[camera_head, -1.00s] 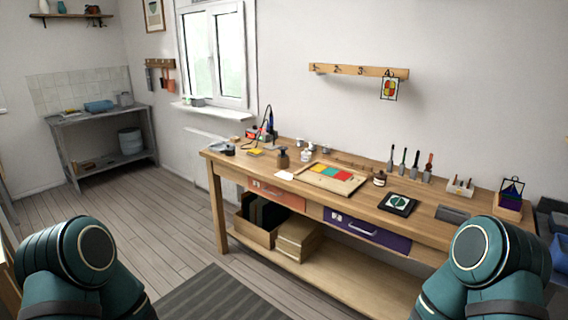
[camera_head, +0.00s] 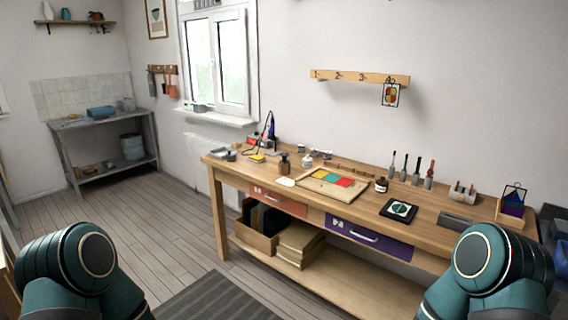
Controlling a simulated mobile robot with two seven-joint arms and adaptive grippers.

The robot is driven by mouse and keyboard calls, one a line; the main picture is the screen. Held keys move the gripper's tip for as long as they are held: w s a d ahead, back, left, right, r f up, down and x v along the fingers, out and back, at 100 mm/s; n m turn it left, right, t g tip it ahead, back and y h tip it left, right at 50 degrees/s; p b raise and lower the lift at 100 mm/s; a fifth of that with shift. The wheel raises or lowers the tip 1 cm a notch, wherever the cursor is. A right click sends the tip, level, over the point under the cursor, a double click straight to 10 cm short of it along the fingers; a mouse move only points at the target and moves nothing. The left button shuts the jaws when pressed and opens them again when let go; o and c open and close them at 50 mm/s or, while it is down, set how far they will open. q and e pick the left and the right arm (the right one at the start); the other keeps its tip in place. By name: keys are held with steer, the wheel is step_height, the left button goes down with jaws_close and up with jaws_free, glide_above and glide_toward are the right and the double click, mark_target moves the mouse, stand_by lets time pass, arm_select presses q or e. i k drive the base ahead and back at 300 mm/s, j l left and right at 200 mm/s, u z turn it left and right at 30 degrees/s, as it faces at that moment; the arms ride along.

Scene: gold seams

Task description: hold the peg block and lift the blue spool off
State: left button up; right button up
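A small light block with short upright pieces on it (camera_head: 462,192) stands near the right end of the wooden workbench (camera_head: 345,208). It may be the peg block, but it is too small to tell. I cannot make out a blue spool for certain. A small blue upright thing (camera_head: 271,132) stands at the bench's back left, beside the soldering gear. Both of my teal arms show only as rounded links at the lower left and lower right. Neither gripper is in view.
On the bench lie a board with coloured glass (camera_head: 333,183), a dark square with a round emblem (camera_head: 399,210), several upright tools (camera_head: 417,170) and bottles. Below are an orange drawer (camera_head: 278,201), a purple drawer (camera_head: 368,236) and a shelf. Wooden floor and a grey mat (camera_head: 215,298) lie in front.

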mark_target(284, 160)
steer(key=u, duration=0.6)
steer(key=i+j+u, duration=0.1)
steer(key=i+u, duration=0.45)
steer(key=i, duration=3.2)
steer(key=i+j+z, duration=0.2)
steer(key=i, duration=0.4)
steer(key=i+j+z, duration=0.1)
steer(key=i+z, duration=0.15)
steer(key=i, duration=0.3)
steer(key=z, duration=3.05)
